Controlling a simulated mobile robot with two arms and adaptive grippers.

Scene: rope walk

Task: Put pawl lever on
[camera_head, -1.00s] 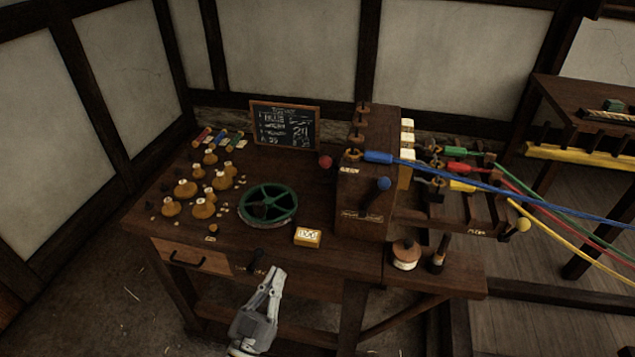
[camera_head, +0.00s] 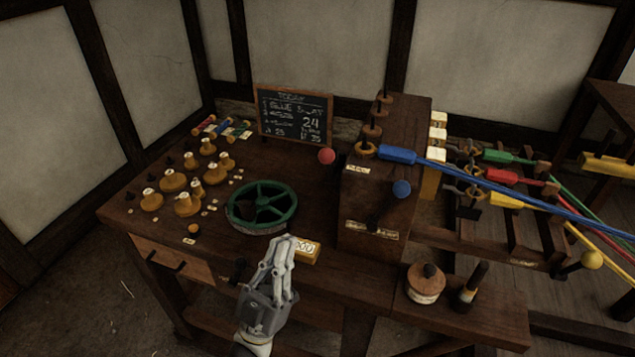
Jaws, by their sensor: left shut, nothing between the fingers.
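My left gripper (camera_head: 292,241) is shut and empty. Its fingertips are at the front edge of the bench, beside the small yellow box and just below the green handwheel (camera_head: 262,206). A dark wooden housing (camera_head: 387,158) stands on the bench to its right. A lever with a blue ball (camera_head: 401,189) is on the housing's front, above a pale label plate (camera_head: 371,230). A red ball knob (camera_head: 326,156) shows at the housing's left side. I cannot read the plates, so I cannot tell which lever is the pawl lever. My gripper touches neither knob. My right gripper is out of view.
A chalkboard (camera_head: 294,116) stands at the back. The yellow box (camera_head: 304,250) lies at the front edge. Coloured ropes (camera_head: 500,186) run right from the housing. A round spool (camera_head: 425,284) sits on the lower right shelf.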

